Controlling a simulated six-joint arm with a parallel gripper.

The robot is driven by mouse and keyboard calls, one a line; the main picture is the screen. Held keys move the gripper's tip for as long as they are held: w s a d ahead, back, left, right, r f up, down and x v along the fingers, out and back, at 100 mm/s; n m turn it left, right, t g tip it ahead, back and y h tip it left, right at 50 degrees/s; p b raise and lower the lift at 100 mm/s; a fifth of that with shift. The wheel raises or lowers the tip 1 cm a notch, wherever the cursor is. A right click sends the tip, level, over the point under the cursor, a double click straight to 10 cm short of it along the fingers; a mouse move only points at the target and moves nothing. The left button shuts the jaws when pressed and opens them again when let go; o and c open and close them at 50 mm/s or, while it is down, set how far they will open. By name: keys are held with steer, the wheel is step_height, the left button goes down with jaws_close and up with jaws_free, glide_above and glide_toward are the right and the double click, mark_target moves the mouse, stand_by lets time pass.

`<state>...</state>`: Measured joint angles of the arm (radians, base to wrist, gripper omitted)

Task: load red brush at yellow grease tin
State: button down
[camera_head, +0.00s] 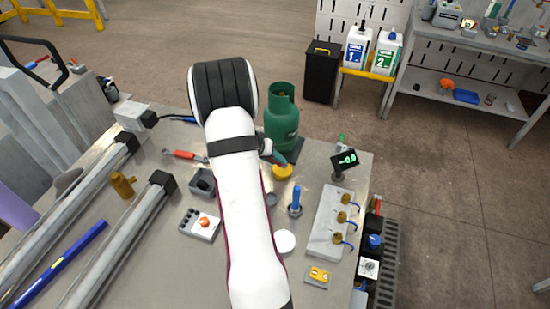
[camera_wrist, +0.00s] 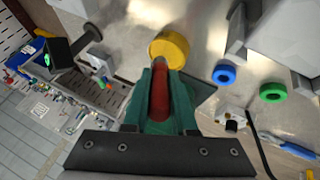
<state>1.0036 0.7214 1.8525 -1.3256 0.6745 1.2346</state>
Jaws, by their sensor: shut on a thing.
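My gripper (camera_wrist: 164,78) has green fingers in the wrist view, shut on the red brush (camera_wrist: 159,94), whose red rounded handle shows between them. The brush's bristle end cannot be made out. The yellow grease tin (camera_wrist: 171,47) is just past the fingertips, and the brush appears to point at it; whether they touch cannot be told. In the head view, the tin (camera_head: 283,172) is on the table directly below and beside my gripper (camera_head: 277,158), partly covered by it. My arm hides much of the gripper there.
A green gas cylinder (camera_head: 282,118) stands close behind the gripper. To the right are a small display (camera_head: 345,160), a blue upright post (camera_head: 296,199) and a white block with brass fittings (camera_head: 325,232). A red-handled tool (camera_head: 184,155) lies to the left, near the conveyor rails (camera_head: 120,240).

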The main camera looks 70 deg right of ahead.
steer(key=shift+f, duration=0.5)
stand_by(0.3)
stand_by(0.4)
steer(key=shift+r, duration=3.5)
